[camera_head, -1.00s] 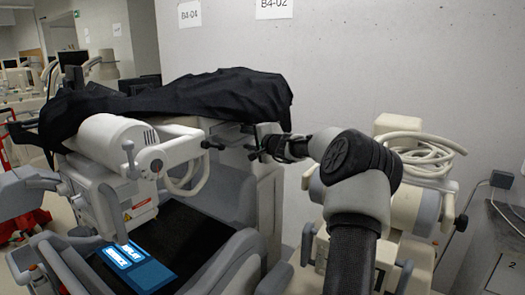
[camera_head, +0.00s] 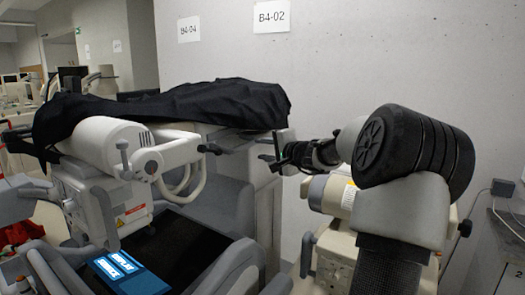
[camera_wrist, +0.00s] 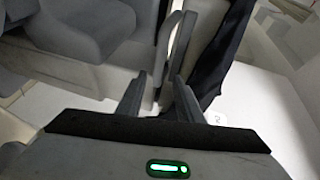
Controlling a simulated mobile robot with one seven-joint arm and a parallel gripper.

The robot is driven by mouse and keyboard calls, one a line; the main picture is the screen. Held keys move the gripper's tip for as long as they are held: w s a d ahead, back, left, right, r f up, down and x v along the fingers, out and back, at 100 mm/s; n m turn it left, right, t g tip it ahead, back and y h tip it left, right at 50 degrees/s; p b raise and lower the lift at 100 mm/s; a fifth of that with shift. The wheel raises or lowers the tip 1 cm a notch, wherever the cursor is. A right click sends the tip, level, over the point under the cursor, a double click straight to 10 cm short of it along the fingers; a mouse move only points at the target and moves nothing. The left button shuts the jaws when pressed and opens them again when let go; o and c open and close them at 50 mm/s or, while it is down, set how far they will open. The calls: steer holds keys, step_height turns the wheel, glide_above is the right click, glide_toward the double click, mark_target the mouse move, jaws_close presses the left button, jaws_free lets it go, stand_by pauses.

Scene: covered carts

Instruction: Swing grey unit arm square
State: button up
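The grey unit (camera_head: 100,195) stands at the left in the head view under a black cover (camera_head: 190,105). Its pale arm (camera_head: 165,155) with a white drum (camera_head: 105,140) reaches to the right, with dark knobs near its end (camera_head: 208,148). My gripper (camera_head: 270,160) is in front of the wall, right of those knobs and apart from them. In the wrist view my gripper (camera_wrist: 161,80) has its two fingers spread, with grey panels behind the gap. I see nothing clearly held. Whether a finger touches a panel cannot be told.
A beige machine (camera_head: 335,245) stands at the right, partly behind my arm. The pale wall (camera_head: 380,55) is close behind. A dark cover edge (camera_wrist: 220,50) hangs near the right finger.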

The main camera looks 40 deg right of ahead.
steer(key=a, duration=0.1)
steer(key=n+y, duration=0.1)
steer(key=w+a+r+y, duration=0.1)
steer(key=shift+a+t+p, duration=0.3)
steer(key=shift+p, duration=0.1)
steer(key=c, duration=0.7)
steer(key=a+n+y, duration=0.2)
steer(key=a+y, duration=0.1)
steer(key=a+r+n+y+p, duration=0.1)
steer(key=y, duration=0.1)
steer(key=shift+a, duration=0.4)
jaws_close()
steer(key=p+x, duration=0.3)
steer(key=x, duration=1.1)
steer(key=shift+a+r+y, duration=0.15)
steer(key=shift+a+y, duration=0.1)
steer(key=shift+y, duration=0.05)
steer(key=shift+s, duration=0.1)
